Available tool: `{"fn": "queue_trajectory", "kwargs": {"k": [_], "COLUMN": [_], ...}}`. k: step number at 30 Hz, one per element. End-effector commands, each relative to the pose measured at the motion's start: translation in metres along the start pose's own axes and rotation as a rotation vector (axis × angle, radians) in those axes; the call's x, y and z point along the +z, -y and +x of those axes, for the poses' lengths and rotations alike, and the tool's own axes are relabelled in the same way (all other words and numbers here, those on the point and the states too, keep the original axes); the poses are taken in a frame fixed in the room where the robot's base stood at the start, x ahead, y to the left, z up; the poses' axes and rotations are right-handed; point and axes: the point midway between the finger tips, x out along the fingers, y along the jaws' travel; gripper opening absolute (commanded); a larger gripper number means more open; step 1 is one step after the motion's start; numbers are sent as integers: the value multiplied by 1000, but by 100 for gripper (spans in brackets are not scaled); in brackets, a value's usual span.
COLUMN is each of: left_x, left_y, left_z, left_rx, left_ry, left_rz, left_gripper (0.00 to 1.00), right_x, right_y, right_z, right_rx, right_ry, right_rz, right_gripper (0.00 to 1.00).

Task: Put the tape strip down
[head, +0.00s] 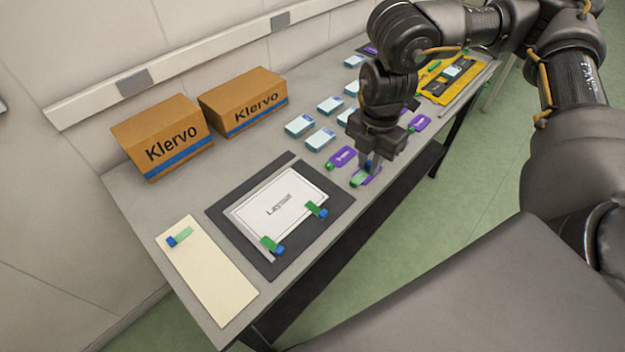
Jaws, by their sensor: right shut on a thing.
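My right gripper (370,167) is low over the table's front edge, fingers pointing down, shut on what looks like a green-and-blue tape strip (358,181). Similar green-and-blue strips lie on the cream sheet (179,237) and at two edges of the white printed sheet (271,245), (316,209). My left gripper is out of view.
The white sheet (280,204) lies on a dark mat (222,210); the cream board (215,282) lies left of it. Two Klervo boxes (162,137), (243,101) stand at the wall. Several pale blue boxes (320,139) and purple tags (343,157) cover the middle. A yellow tray (440,92) lies far right.

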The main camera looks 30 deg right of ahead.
Motion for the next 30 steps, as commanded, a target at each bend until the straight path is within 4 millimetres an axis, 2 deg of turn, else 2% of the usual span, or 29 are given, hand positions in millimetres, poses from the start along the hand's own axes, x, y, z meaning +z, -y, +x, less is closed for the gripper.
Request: {"fn": "queue_trajectory", "kwargs": {"k": [5,11,16,21,30], "left_x": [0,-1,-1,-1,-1], "left_y": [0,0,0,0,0], "left_z": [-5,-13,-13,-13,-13], "left_rx": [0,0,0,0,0], "left_ry": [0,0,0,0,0], "left_rz": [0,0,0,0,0], "left_gripper": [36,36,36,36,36], "right_x": [-5,-13,-16,-18,-20], "right_y": [-30,-82,-111,-127,-136], "right_z": [12,36,69,88,99], "right_rx": [-4,-3,-4,-1,-2], "right_ry": [-1,-1,-2,-1,0], "right_rz": [-1,-1,-1,-2,-4], "right_gripper": [0,0,0,0,0]}}
